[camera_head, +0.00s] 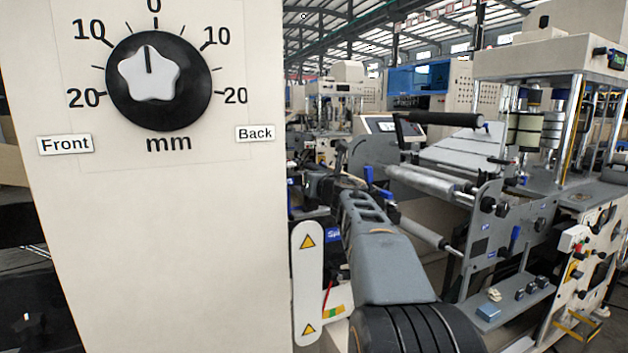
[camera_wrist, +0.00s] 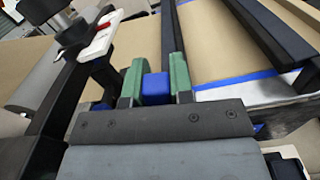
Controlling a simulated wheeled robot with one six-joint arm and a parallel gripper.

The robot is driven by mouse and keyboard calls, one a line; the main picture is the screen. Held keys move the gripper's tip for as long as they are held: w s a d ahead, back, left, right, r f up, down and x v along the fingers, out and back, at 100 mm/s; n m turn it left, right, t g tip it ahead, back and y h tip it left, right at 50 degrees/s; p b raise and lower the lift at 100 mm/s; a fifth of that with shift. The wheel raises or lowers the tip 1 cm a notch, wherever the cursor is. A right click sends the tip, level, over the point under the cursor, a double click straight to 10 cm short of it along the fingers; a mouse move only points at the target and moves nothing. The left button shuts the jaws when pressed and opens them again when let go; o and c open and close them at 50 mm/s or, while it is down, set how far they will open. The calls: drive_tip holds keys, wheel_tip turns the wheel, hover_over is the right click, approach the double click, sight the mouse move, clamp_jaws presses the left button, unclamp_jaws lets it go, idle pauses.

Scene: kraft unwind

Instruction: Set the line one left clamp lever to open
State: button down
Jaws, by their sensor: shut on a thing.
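In the wrist view my gripper (camera_wrist: 156,76) has two green fingers closed on the sides of a small blue block, which looks like the handle of the clamp lever (camera_wrist: 156,88). Only the block's end shows between the fingers; the lever's pivot and its angle are hidden. A dark bar (camera_wrist: 168,35) runs away just beyond the fingers. In the head view my grey arm reaches away at the middle, and I cannot make out the fingertips. Small blue levers (camera_head: 368,175) show beside the arm there.
Brown kraft web (camera_wrist: 215,40) with a blue strip lies right of the fingers, beside dark bars (camera_wrist: 270,28). A white-and-red part (camera_wrist: 98,36) is close at left. In the head view a cream panel with a dial (camera_head: 158,80) fills the left; machine rollers (camera_head: 430,182) stand right.

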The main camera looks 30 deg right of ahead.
drive_tip(key=c, duration=1)
unclamp_jaws()
drive_tip(key=shift+s, duration=0.1)
drive_tip(key=s+a, duration=0.2)
drive_tip(key=s, duration=1.1)
drive_tip(key=shift+s, duration=0.25)
